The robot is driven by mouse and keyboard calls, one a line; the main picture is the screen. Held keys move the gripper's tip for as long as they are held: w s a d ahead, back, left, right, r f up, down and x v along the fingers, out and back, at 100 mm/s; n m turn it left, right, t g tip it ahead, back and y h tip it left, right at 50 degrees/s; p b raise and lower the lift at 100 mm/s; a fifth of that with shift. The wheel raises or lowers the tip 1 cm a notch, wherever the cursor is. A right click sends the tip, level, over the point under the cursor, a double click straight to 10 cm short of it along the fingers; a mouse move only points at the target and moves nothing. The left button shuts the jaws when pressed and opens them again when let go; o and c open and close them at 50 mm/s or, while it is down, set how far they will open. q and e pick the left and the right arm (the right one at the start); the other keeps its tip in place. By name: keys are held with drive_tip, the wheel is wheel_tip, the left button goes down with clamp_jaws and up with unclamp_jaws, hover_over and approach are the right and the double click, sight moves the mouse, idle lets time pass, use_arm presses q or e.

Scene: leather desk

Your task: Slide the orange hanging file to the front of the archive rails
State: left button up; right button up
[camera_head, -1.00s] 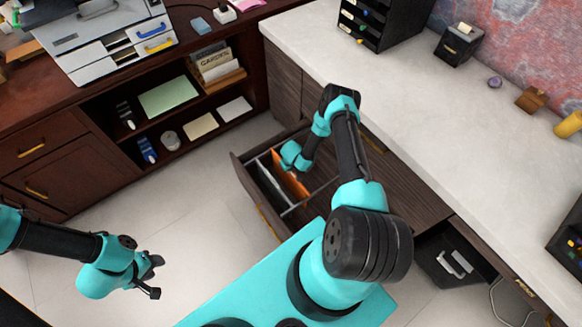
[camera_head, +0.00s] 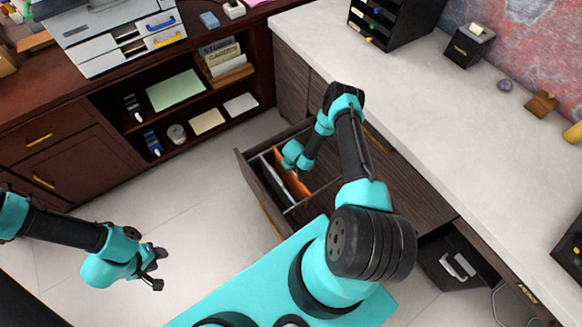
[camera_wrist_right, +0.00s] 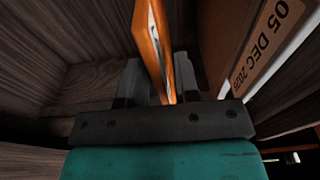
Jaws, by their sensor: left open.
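The orange hanging file (camera_head: 292,175) stands in the open drawer near the middle of the head view. My right gripper (camera_head: 291,156) reaches down into the drawer at the file. In the right wrist view, the file (camera_wrist_right: 154,45) stands edge-on between the two grey fingers of my right gripper (camera_wrist_right: 162,85). Whether the fingers press on it is unclear. Light rails (camera_head: 268,170) show beside the file in the drawer. My left gripper (camera_head: 154,267) is open and empty above the floor at the lower left.
The drawer's front panel (camera_head: 256,192) and wooden walls bound the space around the file. A file with a date label (camera_wrist_right: 272,40) stands at the right in the wrist view. A white counter (camera_head: 440,110) lies to the right. A dark shelf unit (camera_head: 190,105) stands behind.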

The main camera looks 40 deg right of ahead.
drive_tip(key=shift+o, duration=0.7)
drive_tip(key=shift+r, duration=0.15)
wheel_tip(320, 180, up, 17)
drive_tip(key=s, duration=0.2)
drive_tip(key=shift+s+a, duration=0.1)
drive_tip(key=shift+a, duration=0.05)
idle(0.4)
drive_tip(key=s+a+r+m+y, duration=0.1)
drive_tip(key=s+a+r+y, duration=0.2)
drive_tip(key=s+a+r, duration=1.1)
drive_tip(key=a+r, duration=0.2)
drive_tip(key=a, duration=0.1)
drive_tip(key=shift+s+g+y, duration=0.2)
drive_tip(key=shift+g+y, duration=0.1)
drive_tip(key=shift+y, duration=0.1)
